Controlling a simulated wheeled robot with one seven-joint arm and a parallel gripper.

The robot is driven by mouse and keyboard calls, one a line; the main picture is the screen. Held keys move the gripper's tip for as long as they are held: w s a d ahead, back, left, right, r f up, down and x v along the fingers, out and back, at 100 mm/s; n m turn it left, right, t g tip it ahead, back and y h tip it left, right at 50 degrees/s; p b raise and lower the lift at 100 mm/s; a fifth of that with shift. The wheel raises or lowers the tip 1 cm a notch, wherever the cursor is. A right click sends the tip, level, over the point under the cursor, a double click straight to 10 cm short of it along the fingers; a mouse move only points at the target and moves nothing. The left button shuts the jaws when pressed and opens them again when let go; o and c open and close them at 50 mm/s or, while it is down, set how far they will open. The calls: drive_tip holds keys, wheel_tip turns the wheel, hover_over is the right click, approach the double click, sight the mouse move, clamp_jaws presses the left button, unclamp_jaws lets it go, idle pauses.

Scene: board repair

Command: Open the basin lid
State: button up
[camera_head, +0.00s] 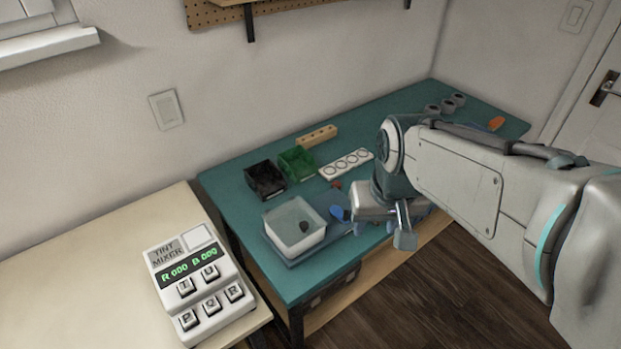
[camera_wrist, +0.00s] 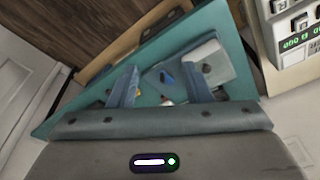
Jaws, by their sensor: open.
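The white basin (camera_head: 272,237) stands on a blue-grey tray (camera_head: 290,262) at the near left part of the teal bench. Its top looks grey with a dark round spot (camera_head: 303,227); I cannot tell whether this is a closed lid with a knob or something inside. The basin also shows in the wrist view (camera_wrist: 222,50), with the dark spot beyond the right finger. My gripper (camera_head: 404,238) is right of the basin, apart from it. In the wrist view its two fingers (camera_wrist: 160,72) are spread, with nothing held between them.
A small blue item (camera_head: 337,212) lies right of the basin. A black bin (camera_head: 266,180) and green bin (camera_head: 297,163) stand behind it. A white holder with round openings (camera_head: 346,163) and a wooden block (camera_head: 317,136) lie further back. A tint mixer (camera_head: 198,285) stands on the left table.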

drive_tip(key=w+a+n+g, duration=0.1)
drive_tip(key=w+a, duration=0.4)
drive_tip(key=w, duration=0.3)
drive_tip(key=n+g, duration=0.1)
hover_over(304, 224)
wheel_tip(304, 224, down, 4)
wheel_tip(304, 224, down, 13)
clamp_jaws()
drive_tip(key=shift+r, duration=0.1)
